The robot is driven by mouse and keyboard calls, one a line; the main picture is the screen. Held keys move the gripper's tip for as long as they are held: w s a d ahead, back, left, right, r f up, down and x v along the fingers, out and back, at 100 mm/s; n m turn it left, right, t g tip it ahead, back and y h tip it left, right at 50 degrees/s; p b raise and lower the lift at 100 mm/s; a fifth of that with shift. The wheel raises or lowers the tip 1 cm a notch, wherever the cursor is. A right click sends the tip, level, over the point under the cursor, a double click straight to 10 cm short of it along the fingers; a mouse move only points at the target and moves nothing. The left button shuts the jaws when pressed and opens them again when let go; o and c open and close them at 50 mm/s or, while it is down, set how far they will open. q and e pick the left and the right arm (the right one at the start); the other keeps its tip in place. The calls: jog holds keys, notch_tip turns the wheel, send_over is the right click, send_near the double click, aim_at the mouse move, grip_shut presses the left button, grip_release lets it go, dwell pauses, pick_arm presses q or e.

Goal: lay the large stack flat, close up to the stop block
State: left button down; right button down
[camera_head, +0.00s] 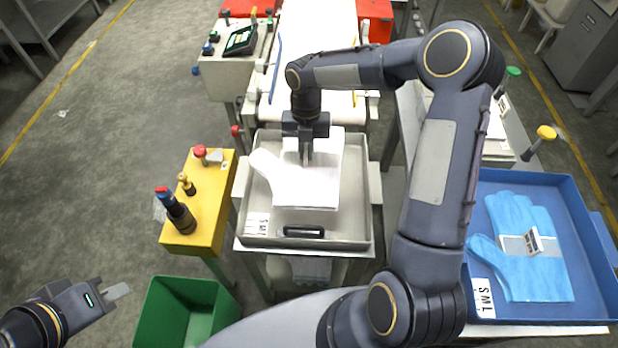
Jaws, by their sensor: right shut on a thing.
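A stack of white film gloves (315,185) is in the grey tray (360,190) in the middle of the head view, its thumb part pointing to the upper left. My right gripper (306,158) comes down from above and is shut on the stack near its upper middle. Whether the stack's underside touches the tray floor is unclear. A black bar-shaped piece (303,232) sits at the tray's near side, below the stack's near edge; I cannot tell whether it is the stop block. My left gripper (118,291) is at the lower left, away from the tray; its finger opening is unclear.
A blue tray (590,240) at right holds blue gloves (520,220) with a small banded label. A yellow stand (210,215) with knobs is left of the grey tray. A green bin (165,310) stands below it. A conveyor (315,50) lies behind.

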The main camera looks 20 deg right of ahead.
aim_at(316, 167)
jog(key=s, duration=0.1)
jog(key=s+d+f, duration=0.1)
jog(key=s, duration=0.1)
jog(key=shift+d+f+g, duration=0.2)
jog(key=shift+d+g, duration=0.1)
jog(key=x, duration=0.3)
jog(key=w+x, duration=0.1)
jog(key=x, duration=0.1)
jog(key=shift+d+f, duration=0.15)
jog(key=shift+f, duration=0.1)
jog(key=shift+w+x, duration=0.2)
jog(key=shift+x, duration=0.8)
jog(key=shift+w+x, duration=0.2)
jog(key=shift+x, duration=0.8)
pick_arm(q)
jog(key=shift+w+d+r, duration=0.1)
jog(key=shift+w+d, duration=0.2)
jog(key=shift+w, duration=0.05)
pick_arm(e)
jog(key=shift+d+f, duration=0.1)
jog(key=shift+d, duration=0.05)
jog(key=shift+f, duration=0.25)
jog(key=c, duration=1.5)
grip_release()
jog(key=shift+r, duration=0.1)
jog(key=shift+c, duration=0.2)
